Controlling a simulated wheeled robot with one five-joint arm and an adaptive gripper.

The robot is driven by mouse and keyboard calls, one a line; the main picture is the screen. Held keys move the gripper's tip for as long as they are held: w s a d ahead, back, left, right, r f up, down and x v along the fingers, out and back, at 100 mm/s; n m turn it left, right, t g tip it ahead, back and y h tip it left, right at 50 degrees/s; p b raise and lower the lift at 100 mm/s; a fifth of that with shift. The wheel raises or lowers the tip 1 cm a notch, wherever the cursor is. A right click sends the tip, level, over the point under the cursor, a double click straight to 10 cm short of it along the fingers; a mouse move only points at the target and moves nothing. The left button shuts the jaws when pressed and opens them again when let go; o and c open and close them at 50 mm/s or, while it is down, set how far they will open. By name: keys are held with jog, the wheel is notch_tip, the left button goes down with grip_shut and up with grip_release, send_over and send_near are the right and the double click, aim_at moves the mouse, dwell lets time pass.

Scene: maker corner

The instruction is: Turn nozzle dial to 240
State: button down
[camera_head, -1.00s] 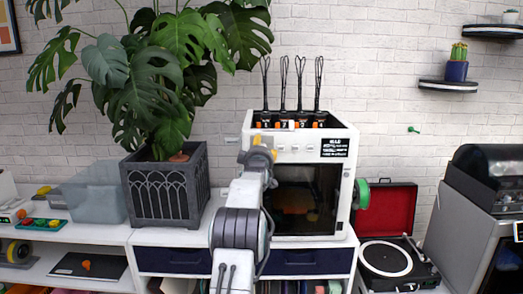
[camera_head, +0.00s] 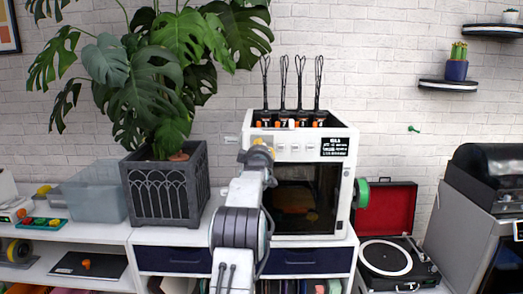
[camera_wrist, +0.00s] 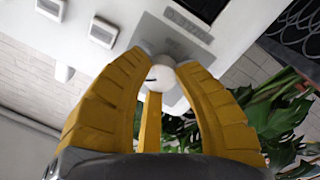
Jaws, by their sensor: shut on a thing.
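The nozzle dial (camera_wrist: 162,76) is a small white round knob with a short dark mark, seen in the wrist view on a grey panel (camera_wrist: 168,40) of the white printer. My gripper (camera_wrist: 165,68) has yellow fingers closed around the knob from its sides. In the head view my gripper (camera_head: 259,150) is at the upper left of the front of the 3D printer (camera_head: 350,150) and hides the dial. The numbers around the dial are not readable, so I cannot tell its setting.
A black planter (camera_head: 165,190) with a large leafy plant stands close left of the printer. Small white buttons (camera_wrist: 103,32) sit on the printer front beside the dial. A green spool (camera_head: 362,193) and a record player (camera_head: 385,258) are at the right.

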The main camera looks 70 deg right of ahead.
jog(key=m+b, duration=0.2)
jog(key=m, duration=0.5)
jog(key=shift+w+r, duration=0.1)
jog(key=shift+r, duration=0.05)
jog(key=shift+m, duration=0.3)
dwell(0.5)
jog(key=c, duration=0.9)
grip_release()
jog(key=shift+y, duration=0.3)
jog(key=shift+v, duration=6)
jog(key=shift+o, duration=0.3)
